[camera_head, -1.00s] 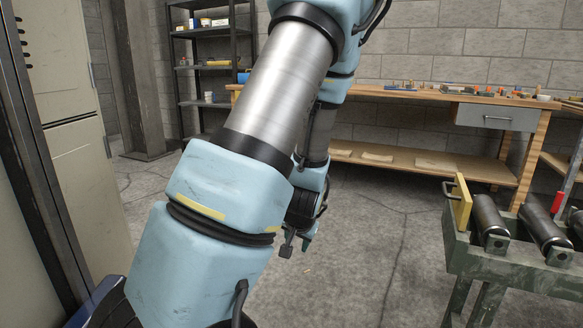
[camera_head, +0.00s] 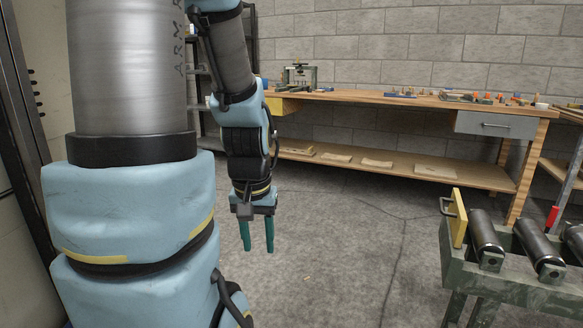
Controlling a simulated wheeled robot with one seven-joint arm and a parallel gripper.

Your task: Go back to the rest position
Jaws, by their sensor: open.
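My gripper (camera_head: 258,248) hangs at the end of my arm in the head view, left of the middle, with its two teal fingers pointing down. The fingers are apart and nothing is between them. It is over the bare concrete floor (camera_head: 340,255), clear of the workbench and the roller stand. My upper arm fills the left of the picture and hides part of the room behind it.
A wooden workbench (camera_head: 400,101) with a grey drawer (camera_head: 496,124) and a lower shelf (camera_head: 455,176) stands along the block wall. A green roller stand (camera_head: 500,285) is at the lower right. Dark shelving (camera_head: 198,88) is partly hidden behind my arm. The middle floor is free.

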